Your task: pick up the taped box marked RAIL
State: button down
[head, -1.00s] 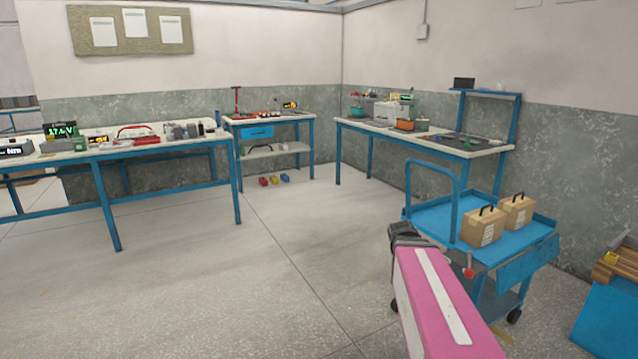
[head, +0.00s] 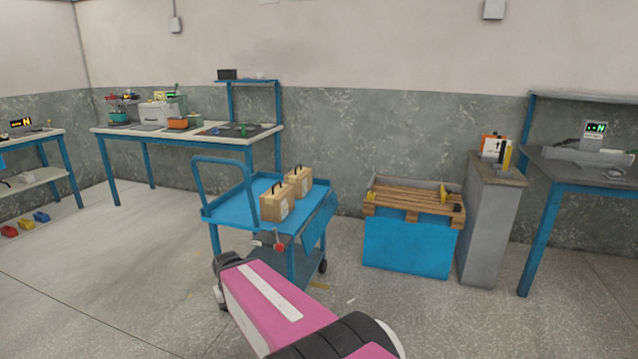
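Two brown taped boxes with black handles stand side by side on the blue cart (head: 228,208). The nearer box (head: 275,207) has a pale label on its side. The farther box (head: 300,182) stands just behind it to the right. The lettering is too small to read, so I cannot tell which is marked RAIL.
A blue crate (head: 405,245) with wooden slats on top stands right of the cart, beside a grey cabinet (head: 488,235). Workbenches stand at the back left (head: 160,137) and far right (head: 560,170). The floor at the left is open.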

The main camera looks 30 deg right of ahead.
aim_at(302, 177)
jog(key=z, duration=0.95)
jog(key=i+l, duration=0.1)
